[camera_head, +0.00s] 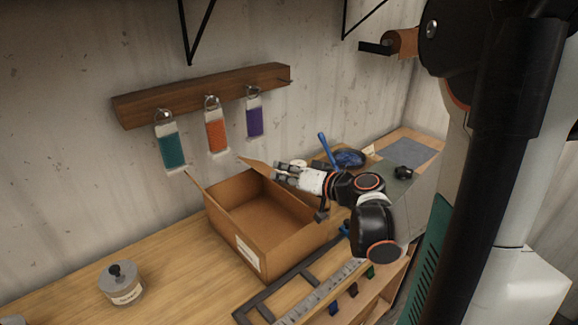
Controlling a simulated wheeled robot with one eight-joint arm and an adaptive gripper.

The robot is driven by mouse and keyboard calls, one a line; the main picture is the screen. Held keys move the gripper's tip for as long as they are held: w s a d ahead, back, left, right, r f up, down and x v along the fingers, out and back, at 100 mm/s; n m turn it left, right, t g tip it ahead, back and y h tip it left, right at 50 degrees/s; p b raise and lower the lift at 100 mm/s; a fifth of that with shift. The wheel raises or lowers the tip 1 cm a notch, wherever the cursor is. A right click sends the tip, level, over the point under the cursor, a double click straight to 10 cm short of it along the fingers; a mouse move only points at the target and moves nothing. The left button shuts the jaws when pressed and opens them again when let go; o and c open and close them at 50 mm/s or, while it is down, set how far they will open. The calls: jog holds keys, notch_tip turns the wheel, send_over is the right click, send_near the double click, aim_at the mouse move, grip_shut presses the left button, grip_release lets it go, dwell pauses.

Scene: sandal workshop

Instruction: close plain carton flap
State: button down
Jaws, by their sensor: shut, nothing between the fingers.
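The plain carton (236,238) stands open on the wooden bench, brown with a white label on its front side. Its inside looks empty. One flap (262,164) sticks up and outward at the back, close to my gripper. Another narrow flap edge (194,181) shows at the left rear corner. My gripper (278,173) is shut and empty, above the carton's back right side, with its fingers pointing left. My arm hides part of the carton's right side. I cannot tell whether the fingers touch the flap.
A wall rail (200,94) holds teal, orange and purple tags above the carton. A lidded tin (121,284) stands at front left. A dark frame with a ruler (318,290) lies in front. A blue-handled brush (325,150) is behind my gripper.

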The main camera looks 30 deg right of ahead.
jog(key=shift+s+a+f+n+b, duration=0.1)
jog(key=shift+a+f+n+b, duration=0.3)
jog(key=shift+a+f+n, duration=0.4)
jog(key=shift+s+a+f+n+h+b, duration=0.1)
jog(key=shift+a+f+n+h+b, duration=0.35)
jog(key=shift+f+n+b, duration=0.3)
jog(key=shift+s+a+f+n+h+b, duration=0.1)
jog(key=shift+a+f+n+h+b, duration=0.3)
jog(key=shift+f+b, duration=0.4)
jog(key=shift+f, duration=0.15)
jog(key=shift+w+a, duration=0.1)
